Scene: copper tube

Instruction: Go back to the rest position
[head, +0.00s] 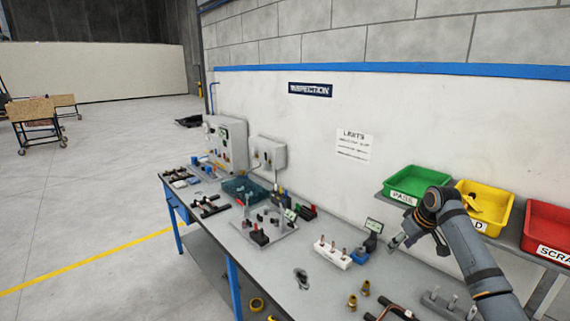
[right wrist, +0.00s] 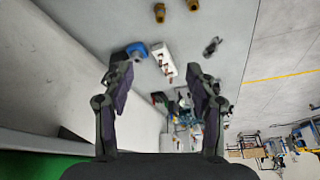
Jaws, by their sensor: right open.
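My right gripper (head: 398,241) is above the right part of the grey workbench (head: 268,276), in front of the green bin. In the right wrist view its two fingers (right wrist: 160,88) stand wide apart with nothing between them. A white block with copper pieces (head: 332,253) stands on the bench left of the gripper; it also shows beyond the fingers in the right wrist view (right wrist: 164,62). A blue item (head: 359,256) sits beside the block. A dark bent tube with copper parts (head: 398,309) lies at the bench's front. My left gripper is not in view.
Green (head: 417,180), yellow (head: 488,201) and red (head: 551,232) bins stand on a shelf at the right; my right arm passes before them. Brass fittings (head: 352,300) and a small dark part (head: 301,278) lie on the bench. Fixtures and a wall box (head: 226,143) crowd the far end.

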